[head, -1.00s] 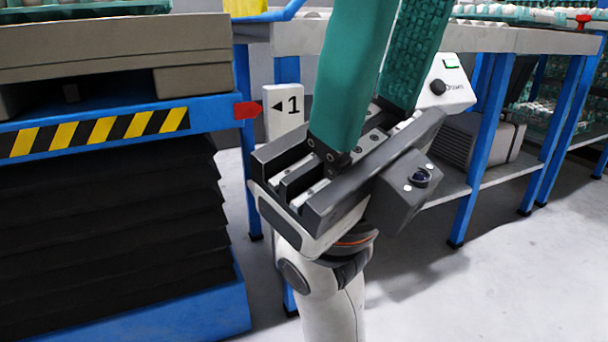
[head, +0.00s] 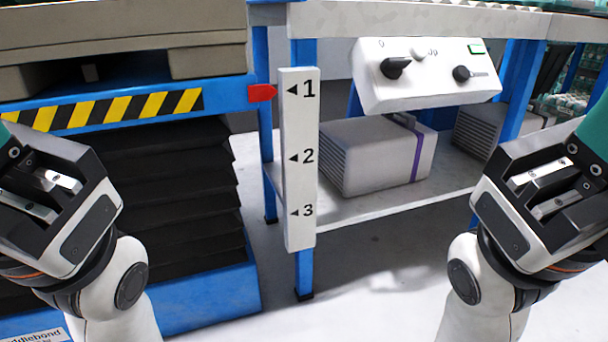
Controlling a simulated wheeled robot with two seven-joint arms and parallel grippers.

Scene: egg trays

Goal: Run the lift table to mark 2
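The lift table has a blue deck edge (head: 130,108) with yellow-black stripes, above black bellows (head: 165,190). Its red pointer (head: 262,93) stands level with mark 1 on the white scale board (head: 299,185); marks 2 and 3 are lower. A white control box (head: 428,90) hangs under the bench at right. It carries a black knob at left (head: 396,68), a second black knob (head: 461,73) and a small green display (head: 477,49). My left gripper (head: 55,195) is at the left edge and my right gripper (head: 540,195) at the right edge.
A beige pallet-like load (head: 120,30) sits on the lift table. A grey case with a purple strap (head: 375,155) and another grey unit (head: 480,130) stand on the bench's lower shelf. The floor (head: 375,260) between my arms is clear.

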